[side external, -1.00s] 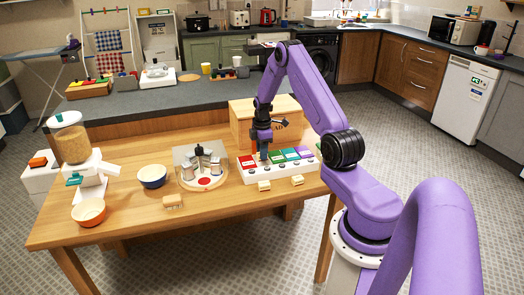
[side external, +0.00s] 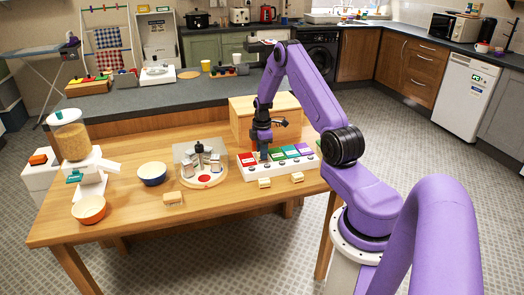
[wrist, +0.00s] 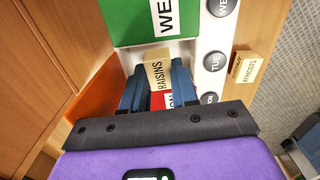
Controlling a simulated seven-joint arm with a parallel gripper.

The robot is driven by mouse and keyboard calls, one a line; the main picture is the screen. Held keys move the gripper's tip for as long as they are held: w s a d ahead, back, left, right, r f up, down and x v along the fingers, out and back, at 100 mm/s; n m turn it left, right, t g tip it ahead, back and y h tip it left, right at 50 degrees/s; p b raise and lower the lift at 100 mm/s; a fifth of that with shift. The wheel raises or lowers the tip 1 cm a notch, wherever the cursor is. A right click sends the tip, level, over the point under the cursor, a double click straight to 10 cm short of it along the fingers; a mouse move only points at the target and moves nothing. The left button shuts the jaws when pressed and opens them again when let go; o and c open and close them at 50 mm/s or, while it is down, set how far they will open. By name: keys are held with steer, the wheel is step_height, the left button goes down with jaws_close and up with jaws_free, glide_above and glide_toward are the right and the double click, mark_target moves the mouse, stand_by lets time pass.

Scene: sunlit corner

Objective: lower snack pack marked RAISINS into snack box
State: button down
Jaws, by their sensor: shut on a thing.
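The snack box (side external: 250,174) is a long white box with coloured day lids on the table. In the wrist view its green WED lid (wrist: 150,20) and part of a red lid (wrist: 165,101) are shut. Between them an orange lid (wrist: 96,98) appears to stand open, in line with the TUE button (wrist: 214,61). The tan pack marked RAISINS (wrist: 158,75) is between my gripper's fingers. My gripper (side external: 264,154) is shut on it and points down over that section. The pack's lower end and the compartment's inside are hidden.
Another tan pack (wrist: 243,67) lies beside the box; tan packs also lie in front (side external: 264,183), (side external: 297,178) and farther left (side external: 172,198). A wooden bin (side external: 240,115) stands close behind the box.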

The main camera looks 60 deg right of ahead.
steer(key=shift+f, duration=0.45)
stand_by(0.3)
steer(key=c, duration=0.8)
jaws_free()
steer(key=shift+r, duration=0.1)
